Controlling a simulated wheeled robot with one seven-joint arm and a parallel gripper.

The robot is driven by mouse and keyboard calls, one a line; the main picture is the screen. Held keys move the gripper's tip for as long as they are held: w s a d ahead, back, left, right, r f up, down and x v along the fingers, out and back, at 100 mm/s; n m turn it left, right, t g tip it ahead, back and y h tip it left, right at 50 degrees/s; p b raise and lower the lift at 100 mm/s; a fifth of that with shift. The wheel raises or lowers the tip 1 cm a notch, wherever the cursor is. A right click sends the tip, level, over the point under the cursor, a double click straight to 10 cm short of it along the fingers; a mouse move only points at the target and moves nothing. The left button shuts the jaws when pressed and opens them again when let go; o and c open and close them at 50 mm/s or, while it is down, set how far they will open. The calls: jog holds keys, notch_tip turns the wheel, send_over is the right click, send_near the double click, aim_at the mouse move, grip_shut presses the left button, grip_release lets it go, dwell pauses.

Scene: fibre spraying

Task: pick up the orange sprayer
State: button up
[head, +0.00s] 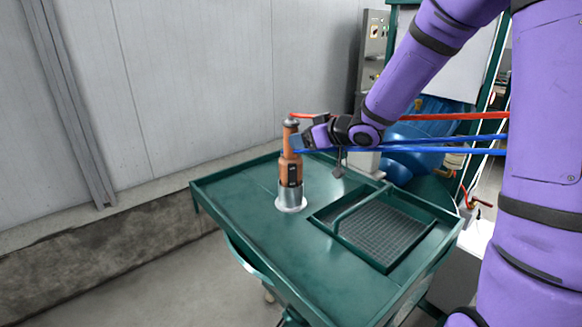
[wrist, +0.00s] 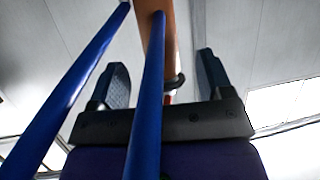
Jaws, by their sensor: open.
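The orange sprayer (head: 291,168) stands upright in a silver round holder (head: 291,195) on the green table (head: 245,190). Its dark cap is at the top, with a red part reaching right. My gripper (head: 304,141) comes from the right at the height of the sprayer's upper body. In the wrist view my gripper (wrist: 163,72) has its two dark fingers spread apart. The orange sprayer (wrist: 171,42) shows beyond and between them, partly hidden by a blue hose. I cannot tell whether the fingers reach around it.
Blue hoses (head: 430,149) and a red hose (head: 450,116) stretch right from near the sprayer; two blue hoses (wrist: 75,85) cross the wrist view. A grated tray (head: 385,235) is sunk in the table's right side. The table's left part is clear. A grey wall stands behind.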

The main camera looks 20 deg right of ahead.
aim_at(291, 162)
jog(key=shift+x, duration=2.85)
jog(key=shift+c, duration=0.5)
jog(key=c, duration=1.1)
grip_shut()
jog(key=shift+w+r, duration=0.1)
jog(key=shift+r, duration=0.05)
